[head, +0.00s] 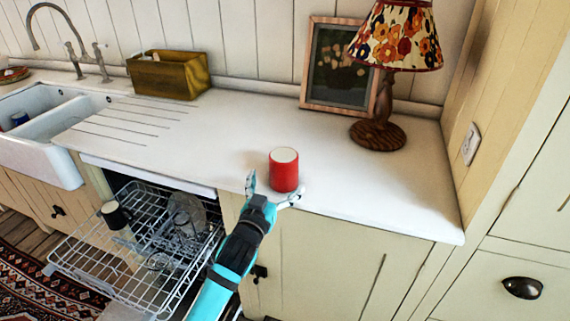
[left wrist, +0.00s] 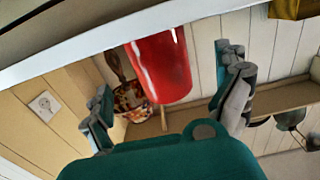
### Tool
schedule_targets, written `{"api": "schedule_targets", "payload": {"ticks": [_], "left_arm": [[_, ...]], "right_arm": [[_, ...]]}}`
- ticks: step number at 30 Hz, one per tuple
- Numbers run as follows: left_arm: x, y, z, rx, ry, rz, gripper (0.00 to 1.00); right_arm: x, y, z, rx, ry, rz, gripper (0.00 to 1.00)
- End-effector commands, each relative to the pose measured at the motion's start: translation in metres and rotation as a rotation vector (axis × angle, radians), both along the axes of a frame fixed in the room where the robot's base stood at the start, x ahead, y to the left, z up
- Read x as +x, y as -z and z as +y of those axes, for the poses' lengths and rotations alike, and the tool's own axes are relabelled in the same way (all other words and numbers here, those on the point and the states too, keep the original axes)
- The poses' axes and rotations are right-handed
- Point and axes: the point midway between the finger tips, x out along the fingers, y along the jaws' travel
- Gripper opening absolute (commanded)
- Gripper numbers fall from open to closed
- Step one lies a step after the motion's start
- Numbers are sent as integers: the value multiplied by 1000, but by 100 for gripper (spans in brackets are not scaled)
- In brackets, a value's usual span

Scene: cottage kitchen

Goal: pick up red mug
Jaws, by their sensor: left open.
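The red mug (head: 284,172) stands upright on the white countertop near its front edge, with a pale inside showing at the top. My left gripper (head: 273,187) reaches in from below, at the counter's front edge. Its two fingers are spread, one to the left of the mug and one near its lower right. In the left wrist view the mug (left wrist: 160,66) appears between the two open fingers (left wrist: 168,95) and beyond them. I cannot tell whether a finger touches it. My right gripper is not in view.
A patterned lamp (head: 378,135) and a framed picture (head: 340,65) stand behind the mug. A yellow-brown box (head: 168,75) and sink (head: 50,125) are left. An open dishwasher rack (head: 140,245) with dishes is below left. Countertop around the mug is clear.

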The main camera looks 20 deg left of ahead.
Motion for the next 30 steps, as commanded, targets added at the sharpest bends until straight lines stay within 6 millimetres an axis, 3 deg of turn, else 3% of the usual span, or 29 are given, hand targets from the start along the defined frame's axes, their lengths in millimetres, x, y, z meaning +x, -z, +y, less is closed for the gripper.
{"api": "schedule_targets", "payload": {"ticks": [8,18,26,30], "left_arm": [[23,0,-1,-1,1,1,100],[67,3,-2,0,1,1,100],[70,3,-2,0,1,0,100],[70,3,-2,0,1,1,83]], "right_arm": [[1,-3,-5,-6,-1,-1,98],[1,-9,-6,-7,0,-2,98],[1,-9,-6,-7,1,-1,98],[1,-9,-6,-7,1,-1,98]]}}
